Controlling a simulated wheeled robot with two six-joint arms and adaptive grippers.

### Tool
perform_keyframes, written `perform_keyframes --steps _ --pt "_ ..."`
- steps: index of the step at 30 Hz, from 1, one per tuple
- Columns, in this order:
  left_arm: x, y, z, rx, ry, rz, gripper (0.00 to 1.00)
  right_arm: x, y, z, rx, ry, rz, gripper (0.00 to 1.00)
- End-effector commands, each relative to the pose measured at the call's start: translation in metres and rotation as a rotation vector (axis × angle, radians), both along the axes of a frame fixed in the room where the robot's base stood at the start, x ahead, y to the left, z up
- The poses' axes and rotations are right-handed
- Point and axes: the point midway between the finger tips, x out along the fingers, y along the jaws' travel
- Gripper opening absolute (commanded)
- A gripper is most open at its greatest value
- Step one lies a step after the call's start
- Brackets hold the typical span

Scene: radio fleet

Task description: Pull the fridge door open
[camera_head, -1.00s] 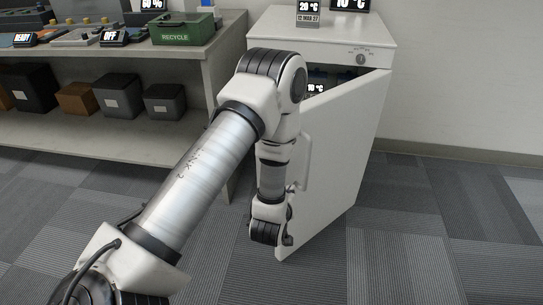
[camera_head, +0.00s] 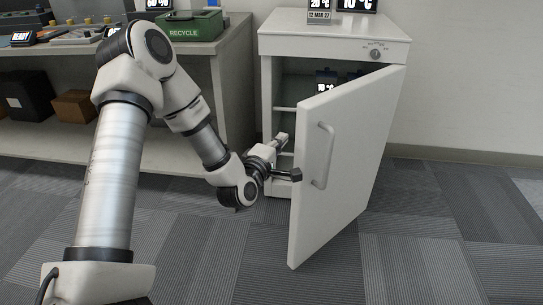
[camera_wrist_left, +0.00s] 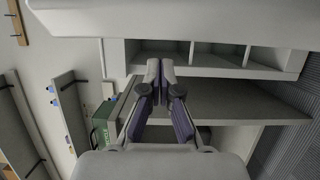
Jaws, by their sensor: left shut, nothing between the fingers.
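The white fridge (camera_head: 335,45) stands against the wall with its door (camera_head: 352,160) ajar, hinged at the right. A vertical handle (camera_head: 322,155) is on the door's outer face near the free edge. My left gripper (camera_head: 295,175) is shut and empty at the door's free edge, in front of the opening. It overlaps the edge in the head view; whether it touches cannot be told. In the left wrist view the shut fingers (camera_wrist_left: 160,72) meet below a broad white surface, probably the door, with pale compartments beyond. My right gripper is not in view.
A grey shelf unit (camera_head: 232,75) with bins and a green recycle box (camera_head: 190,25) stands left of the fridge. A calendar display (camera_head: 319,12) sits on the fridge top. The carpet (camera_head: 440,235) in front and right is clear.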

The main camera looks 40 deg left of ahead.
Motion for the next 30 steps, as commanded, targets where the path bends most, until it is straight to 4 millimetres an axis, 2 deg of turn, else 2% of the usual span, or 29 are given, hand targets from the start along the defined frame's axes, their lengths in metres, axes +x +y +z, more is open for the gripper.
perform_keyframes --steps 2,4,9,24,30 --pt "0.017 0.003 -0.002 0.004 -0.004 -0.001 0.00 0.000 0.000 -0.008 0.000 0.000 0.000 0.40" --pt "0.014 -0.013 -0.004 0.005 0.002 -0.007 0.00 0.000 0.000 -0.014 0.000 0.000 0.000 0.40" --pt "0.011 -0.033 -0.002 0.003 0.002 -0.003 0.00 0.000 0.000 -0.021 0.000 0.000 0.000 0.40" --pt "0.011 -0.038 0.000 0.002 0.000 0.003 0.00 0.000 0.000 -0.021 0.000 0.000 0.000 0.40" --pt "0.017 -0.048 -0.001 0.007 0.002 0.025 0.00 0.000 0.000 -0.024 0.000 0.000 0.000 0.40"
